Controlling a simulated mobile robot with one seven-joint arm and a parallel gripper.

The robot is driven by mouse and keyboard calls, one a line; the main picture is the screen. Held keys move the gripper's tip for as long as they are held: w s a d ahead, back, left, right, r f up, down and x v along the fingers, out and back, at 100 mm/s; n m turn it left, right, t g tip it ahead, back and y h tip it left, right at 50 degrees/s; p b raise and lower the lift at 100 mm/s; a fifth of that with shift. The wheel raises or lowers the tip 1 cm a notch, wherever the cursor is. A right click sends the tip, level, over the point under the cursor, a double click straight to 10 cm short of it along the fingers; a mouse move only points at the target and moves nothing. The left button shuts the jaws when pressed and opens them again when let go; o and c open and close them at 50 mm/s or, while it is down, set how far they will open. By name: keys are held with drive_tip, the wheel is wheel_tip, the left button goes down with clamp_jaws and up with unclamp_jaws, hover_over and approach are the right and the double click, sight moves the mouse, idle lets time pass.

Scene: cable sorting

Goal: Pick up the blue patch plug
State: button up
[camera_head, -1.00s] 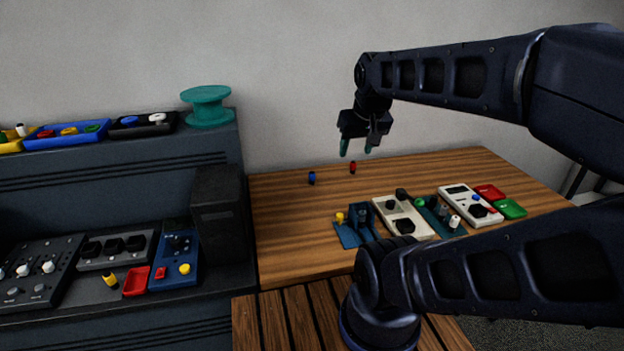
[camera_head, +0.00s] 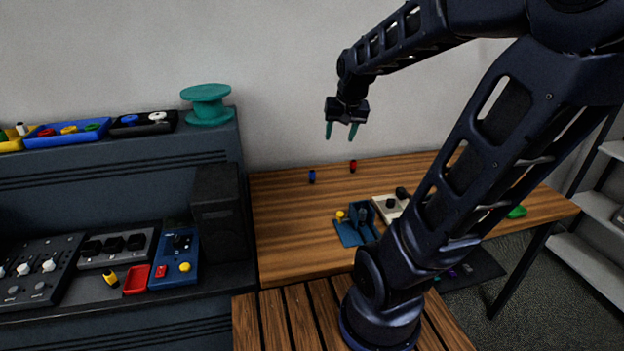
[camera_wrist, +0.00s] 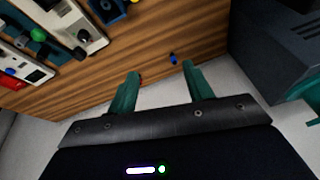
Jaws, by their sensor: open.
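The blue patch plug (camera_head: 312,176) stands on the wooden table toward its back left in the head view. It also shows in the wrist view (camera_wrist: 173,58), beyond and between the two fingertips. My gripper (camera_head: 341,131) is open and empty, with teal fingers pointing down. It hangs in the air above the back of the table, higher than the plug and to its right in the head view. The open fingers also show in the wrist view (camera_wrist: 160,72). A red plug (camera_head: 353,166) stands to the right of the blue one; in the wrist view a finger mostly hides it.
A blue fixture (camera_head: 357,225) and a pale device (camera_head: 390,209) stand further forward on the table (camera_head: 290,235). A dark box (camera_head: 219,212) on the left bench borders the table. The table around the plug is clear.

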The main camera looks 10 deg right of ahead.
drive_tip(key=w+a+f+m, duration=0.1)
drive_tip(key=w+f, duration=0.3)
drive_tip(key=w, duration=0.3)
drive_tip(key=w+f+m, duration=0.1)
drive_tip(key=w+f, duration=0.4)
drive_tip(key=w, duration=0.2)
drive_tip(key=m+g+h, duration=0.1)
drive_tip(key=m+h, duration=0.1)
approach(312, 170)
wheel_tip(312, 170, down, 2)
drive_tip(key=x, duration=0.5)
drive_tip(key=shift+s+f, duration=0.15)
drive_tip(key=shift+w+x, duration=0.15)
drive_tip(key=shift+x, duration=1.2)
drive_tip(key=shift+w+x, duration=0.15)
drive_tip(key=shift+x, duration=1.2)
drive_tip(key=shift+d, duration=0.15)
drive_tip(key=c, duration=1.1)
